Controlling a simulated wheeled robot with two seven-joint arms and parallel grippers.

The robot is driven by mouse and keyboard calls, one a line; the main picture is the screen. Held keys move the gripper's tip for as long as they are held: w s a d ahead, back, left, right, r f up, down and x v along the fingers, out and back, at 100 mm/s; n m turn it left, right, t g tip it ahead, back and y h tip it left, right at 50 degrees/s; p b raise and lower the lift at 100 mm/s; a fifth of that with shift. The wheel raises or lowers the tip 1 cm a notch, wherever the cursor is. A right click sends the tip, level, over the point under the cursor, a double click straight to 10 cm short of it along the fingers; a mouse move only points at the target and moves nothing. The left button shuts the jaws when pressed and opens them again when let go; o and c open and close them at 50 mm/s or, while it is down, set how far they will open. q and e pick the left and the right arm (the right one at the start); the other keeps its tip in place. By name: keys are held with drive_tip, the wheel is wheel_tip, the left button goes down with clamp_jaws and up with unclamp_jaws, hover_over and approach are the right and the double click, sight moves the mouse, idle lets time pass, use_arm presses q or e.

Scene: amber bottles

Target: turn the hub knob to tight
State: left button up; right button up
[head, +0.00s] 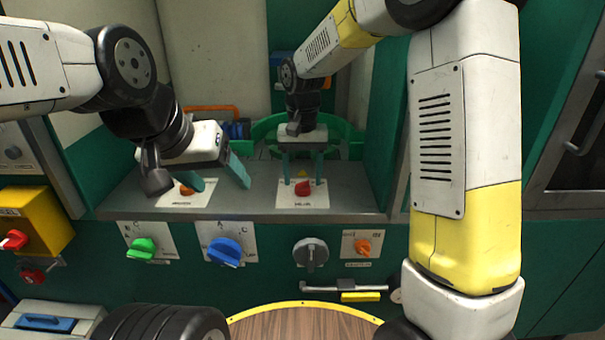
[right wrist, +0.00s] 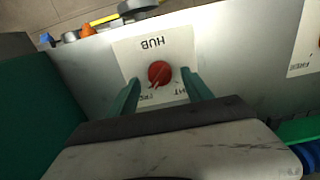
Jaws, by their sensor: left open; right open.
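The hub knob (head: 303,188) is red and sits on a white plate on the grey ledge. In the right wrist view the knob (right wrist: 159,73) lies below the upside-down word HUB; its dark mark seems to point lower left, towards a partly hidden label starting "FR". A label ending "HT" is at lower right, partly covered by a finger. My right gripper (head: 303,178) is open, pointing down, with one green finger on each side of the knob; I cannot tell whether they touch it. My left gripper (head: 222,184) is open and empty over the ledge, tilted.
An orange knob (head: 187,190) on another plate is close to my left gripper. The front panel below carries a green knob (head: 142,248), a blue knob (head: 225,251), a grey knob (head: 311,254) and a small orange knob (head: 363,247). A green ring-shaped holder (head: 268,124) stands behind the ledge.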

drive_tip(key=shift+f, duration=1.05)
drive_tip(key=shift+c, duration=0.5)
clamp_jaws()
